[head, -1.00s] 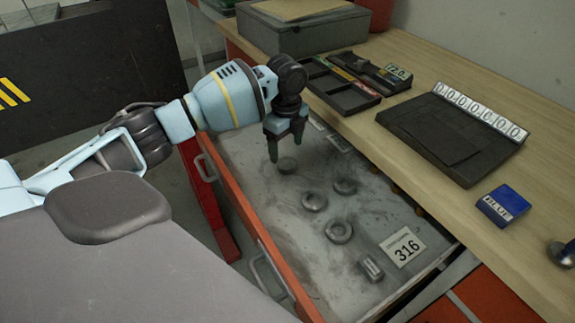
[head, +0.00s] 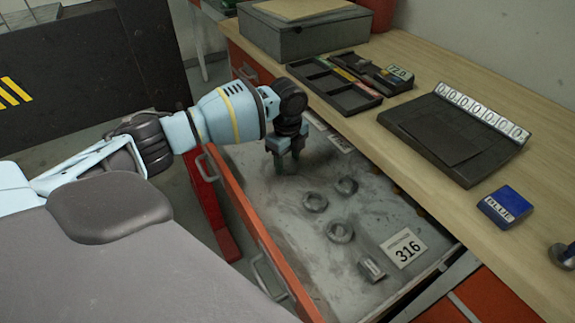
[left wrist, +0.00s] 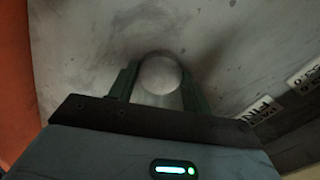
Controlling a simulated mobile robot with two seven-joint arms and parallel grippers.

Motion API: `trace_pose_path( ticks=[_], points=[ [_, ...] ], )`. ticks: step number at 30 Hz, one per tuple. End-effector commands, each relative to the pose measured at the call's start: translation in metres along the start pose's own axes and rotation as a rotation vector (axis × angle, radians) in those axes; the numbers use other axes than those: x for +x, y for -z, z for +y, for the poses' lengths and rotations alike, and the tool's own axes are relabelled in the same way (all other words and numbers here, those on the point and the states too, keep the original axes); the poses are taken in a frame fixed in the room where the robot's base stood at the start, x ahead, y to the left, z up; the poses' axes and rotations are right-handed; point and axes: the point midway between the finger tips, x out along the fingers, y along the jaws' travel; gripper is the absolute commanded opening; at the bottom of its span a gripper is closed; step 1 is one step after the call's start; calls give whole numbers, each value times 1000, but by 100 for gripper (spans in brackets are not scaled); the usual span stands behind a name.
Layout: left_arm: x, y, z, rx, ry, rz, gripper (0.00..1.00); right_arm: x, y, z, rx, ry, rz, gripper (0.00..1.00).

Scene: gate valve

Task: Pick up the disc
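The disc (left wrist: 160,75) is a small round grey piece with a pale top. In the left wrist view it lies between the two dark green fingers of my left gripper (left wrist: 160,88). The fingers look to be against its two sides. In the head view my left gripper (head: 287,164) points down at the floor of the open drawer (head: 285,215), and its fingers hide the disc. I cannot see a clear gap under the disc. My right gripper is in neither view.
Several other metal parts lie nearby in the drawer: rings (head: 315,202), (head: 340,231), another round part (head: 346,186) and a small block (head: 372,269) by the 316 label (head: 404,248). The wooden bench (head: 440,85) borders the drawer on the right, with a dark tray (head: 335,88).

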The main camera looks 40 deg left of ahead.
Motion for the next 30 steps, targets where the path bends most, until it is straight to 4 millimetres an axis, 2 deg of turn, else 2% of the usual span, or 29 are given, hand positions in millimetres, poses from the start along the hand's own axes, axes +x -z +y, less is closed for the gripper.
trace_pose_path(
  ticks=[1, 6, 8, 17, 30],
  points=[
    [0, 0, 0, 0, 0, 0, 42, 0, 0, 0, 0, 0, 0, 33],
    [0, 0, 0, 0, 0, 0, 19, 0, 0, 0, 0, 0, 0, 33],
    [-1, 0, -1, 0, 2, 1, 14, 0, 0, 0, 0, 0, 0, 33],
    [-8, 0, -1, 1, 4, 1, 14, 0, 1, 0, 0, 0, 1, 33],
    [-82, 0, -1, 0, 5, 1, 14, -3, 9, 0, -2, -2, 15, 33]
  ],
)
